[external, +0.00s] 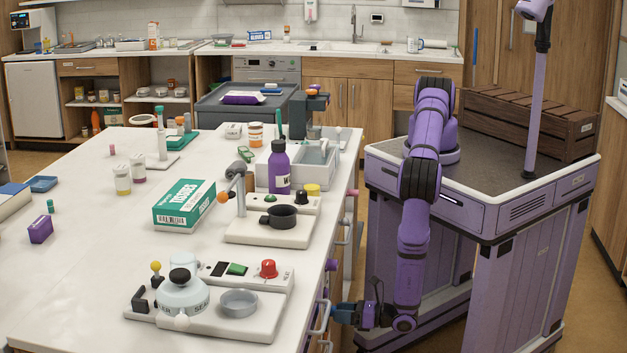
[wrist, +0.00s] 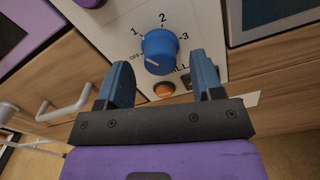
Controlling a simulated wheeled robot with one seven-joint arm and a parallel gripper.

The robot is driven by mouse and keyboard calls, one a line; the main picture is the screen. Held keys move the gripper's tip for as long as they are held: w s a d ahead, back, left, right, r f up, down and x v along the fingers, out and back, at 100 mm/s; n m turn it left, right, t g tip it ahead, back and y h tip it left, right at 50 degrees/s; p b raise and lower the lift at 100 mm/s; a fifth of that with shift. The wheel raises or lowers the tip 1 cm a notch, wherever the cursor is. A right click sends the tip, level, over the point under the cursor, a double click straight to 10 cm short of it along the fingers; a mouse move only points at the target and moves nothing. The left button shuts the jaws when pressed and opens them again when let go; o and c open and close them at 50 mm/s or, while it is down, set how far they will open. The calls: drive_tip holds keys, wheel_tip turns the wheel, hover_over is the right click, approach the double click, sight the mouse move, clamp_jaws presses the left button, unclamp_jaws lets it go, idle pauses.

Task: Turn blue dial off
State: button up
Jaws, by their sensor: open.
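The blue dial (wrist: 160,48) sits on a pale panel (wrist: 208,30) with the marks OFF, 1, 2 and 3 around it. A short pale line on its lower left face seems to point near OFF, but I cannot tell its exact setting. My gripper (wrist: 159,76) is open, with one blue finger on each side of the dial in the picture; I see no contact. In the external view my gripper (external: 343,313) is low beside the counter's right side, and the dial cannot be made out there.
An orange button or lamp (wrist: 164,90) is just below the dial, by a partly hidden label. A white handle (wrist: 65,105) sticks out from a wooden front at left. The white counter (external: 90,240) carries a hotplate unit with a red knob (external: 268,269).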

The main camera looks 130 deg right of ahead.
drive_tip(key=shift+x, duration=0.85)
drive_tip(key=c, duration=0.9)
drive_tip(key=shift+n, duration=0.3)
drive_tip(key=n, duration=1.1)
